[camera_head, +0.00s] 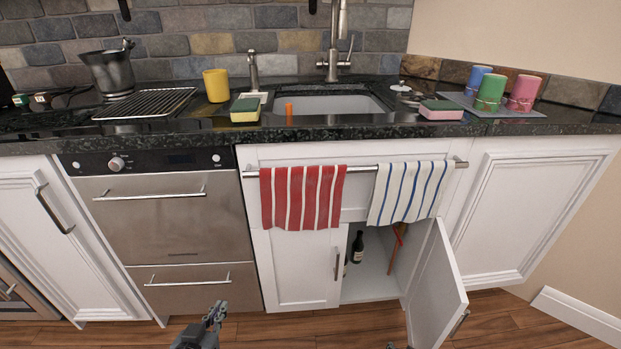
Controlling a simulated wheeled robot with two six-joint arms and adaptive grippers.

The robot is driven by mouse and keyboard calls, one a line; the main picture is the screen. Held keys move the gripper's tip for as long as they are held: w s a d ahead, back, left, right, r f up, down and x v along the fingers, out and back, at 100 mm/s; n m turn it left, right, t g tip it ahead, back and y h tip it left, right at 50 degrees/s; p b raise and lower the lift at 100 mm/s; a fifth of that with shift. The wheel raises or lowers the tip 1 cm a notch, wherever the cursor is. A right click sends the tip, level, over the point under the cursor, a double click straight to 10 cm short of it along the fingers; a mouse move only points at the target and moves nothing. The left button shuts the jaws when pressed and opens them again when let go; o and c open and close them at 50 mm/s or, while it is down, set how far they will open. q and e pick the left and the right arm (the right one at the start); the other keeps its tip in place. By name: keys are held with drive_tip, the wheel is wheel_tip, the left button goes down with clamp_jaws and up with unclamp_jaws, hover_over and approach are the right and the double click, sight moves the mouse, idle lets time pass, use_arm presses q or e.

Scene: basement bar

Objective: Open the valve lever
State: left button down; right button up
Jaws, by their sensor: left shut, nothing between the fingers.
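The cabinet under the sink has its right door (439,290) swung open and its left door (300,265) closed. Inside, at the right, an orange-brown upright part with a red bit at its top (398,238) shows partly. It may be the valve and its lever, but it is too small and too hidden to tell the lever's position. My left gripper (216,313) is shut and empty, low in front of the steel drawers, left of the cabinet opening. Only a small tip of what seems to be my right gripper (390,346) shows at the bottom edge, in front of the opening.
Dark bottles (357,247) stand inside the cabinet. A red striped towel (303,197) and a blue striped towel (409,193) hang on a rail above the opening. The open door bounds the opening on the right. The wooden floor (340,328) in front looks clear.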

drive_tip(key=s+a+r+n+g+y, duration=0.2)
drive_tip(key=s+a+r+n, duration=0.15)
drive_tip(key=s, duration=0.45)
drive_tip(key=s+a+r+n+g+y, duration=0.1)
drive_tip(key=s+a+r+n+g, duration=0.1)
drive_tip(key=s+r+n, duration=0.4)
use_arm(q)
drive_tip(key=s+a+f+g+p, duration=0.3)
drive_tip(key=s+f+g+p, duration=0.9)
drive_tip(key=s+f, duration=0.65)
drive_tip(key=s+a+y+p, duration=0.1)
drive_tip(key=s+a+p, duration=0.1)
drive_tip(key=s+p, duration=0.5)
drive_tip(key=s+a+r+p, duration=0.1)
drive_tip(key=s+a+p, duration=0.1)
drive_tip(key=s+p, duration=0.6)
drive_tip(key=p, duration=0.4)
drive_tip(key=shift+y, duration=0.4)
use_arm(e)
drive_tip(key=s+d+f+m+g+h, duration=0.1)
drive_tip(key=s+d, duration=0.3)
drive_tip(key=s, duration=0.6)
drive_tip(key=s+d+f+m+g, duration=0.1)
drive_tip(key=s+d, duration=0.2)
drive_tip(key=s, duration=0.6)
drive_tip(key=shift+s+d+f+h, duration=0.35)
drive_tip(key=shift+d+h, duration=0.05)
